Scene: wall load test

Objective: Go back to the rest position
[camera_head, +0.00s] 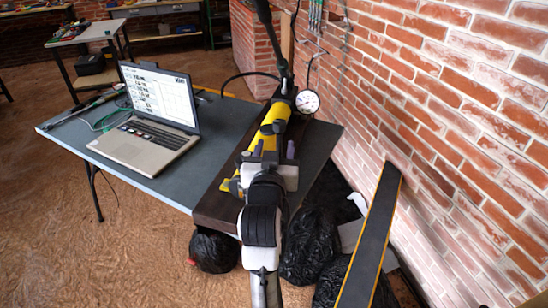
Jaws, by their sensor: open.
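My gripper (274,150) is in the middle of the camera_head view, at the end of my white and black arm, which reaches up from the bottom edge. Its two purple-grey fingertips stand apart, and I see nothing held between them. In the picture the fingers lie over the lower part of a yellow hand pump (272,122). I cannot tell whether they touch it. The pump lies on a dark wooden board (213,207) on the grey table (60,127). My arm hides part of the pump and the board.
A pressure gauge (307,102) and black hose are beside the pump. An open laptop (160,115) stands left on the table. A brick wall (450,110) rises close on the right. A dark plank (372,240) leans there, near black bags (310,245).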

